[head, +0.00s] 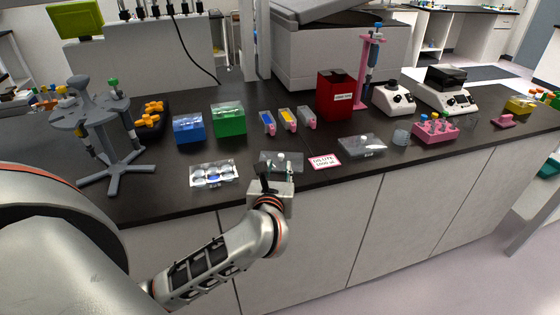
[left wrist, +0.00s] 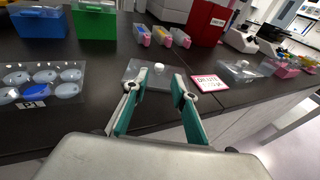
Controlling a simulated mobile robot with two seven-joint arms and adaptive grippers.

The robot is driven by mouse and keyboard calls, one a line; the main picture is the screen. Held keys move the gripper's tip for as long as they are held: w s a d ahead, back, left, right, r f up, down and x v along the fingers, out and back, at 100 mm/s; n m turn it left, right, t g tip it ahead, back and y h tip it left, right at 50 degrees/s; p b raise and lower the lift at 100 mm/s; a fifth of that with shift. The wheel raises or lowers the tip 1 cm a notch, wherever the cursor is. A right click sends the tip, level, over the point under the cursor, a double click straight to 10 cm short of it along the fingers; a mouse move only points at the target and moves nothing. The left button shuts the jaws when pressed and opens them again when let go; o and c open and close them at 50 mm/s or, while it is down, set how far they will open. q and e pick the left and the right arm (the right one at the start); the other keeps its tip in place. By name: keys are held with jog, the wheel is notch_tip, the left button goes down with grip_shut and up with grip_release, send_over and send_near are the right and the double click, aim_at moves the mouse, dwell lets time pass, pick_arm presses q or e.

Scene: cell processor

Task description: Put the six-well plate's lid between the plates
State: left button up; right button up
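The six-well plate (head: 211,174) lies uncovered near the counter's front edge, with blue in one well; it shows at the left of the left wrist view (left wrist: 42,82). A clear lid (head: 270,156) with a white knob lies flat on the counter to its right; the lid also shows in the left wrist view (left wrist: 140,71). A second clear plate (head: 362,146), with a white knob on top, lies further right. My left gripper (head: 276,174) is at the lid's near side. In the left wrist view its fingers (left wrist: 156,86) are apart and empty, with the knob beyond and between them. My right gripper is out of view.
A pink-edged card (head: 324,162) lies just right of the lid. Blue (head: 188,129) and green (head: 228,121) boxes, coloured holders and a red bin (head: 336,97) stand behind. A grey tube stand (head: 105,130) is at the left. Bare counter separates the six-well plate and lid.

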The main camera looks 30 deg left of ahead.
pick_arm(q)
jog(key=s+d+r+m+t+y, duration=0.1)
jog(key=s+r+m+t+y, duration=0.1)
jog(key=s+r+m+t, duration=0.4)
jog(key=s+d+f+m+t+h, duration=0.25)
jog(key=d+m+h, duration=0.7)
jog(key=m, duration=0.95)
jog(key=s+d+f+m+g+h, duration=0.2)
jog(key=d+f+m+g, duration=0.1)
jog(key=f+m, duration=0.55)
jog(key=s+d+f+m+g+h, duration=0.2)
jog(key=d+f+m+g, duration=0.3)
jog(key=f, duration=0.6)
jog(key=s+a+f+m+g+y, duration=0.1)
jog(key=s+a+f+m+g, duration=0.1)
jog(key=f, duration=0.5)
jog(key=s+a+f+m+g+y, duration=0.1)
jog(key=s+a+f+m, duration=0.1)
jog(key=s+f+m, duration=0.3)
jog(key=shift+s+a+f+g, duration=0.35)
jog(key=shift+f, duration=0.55)
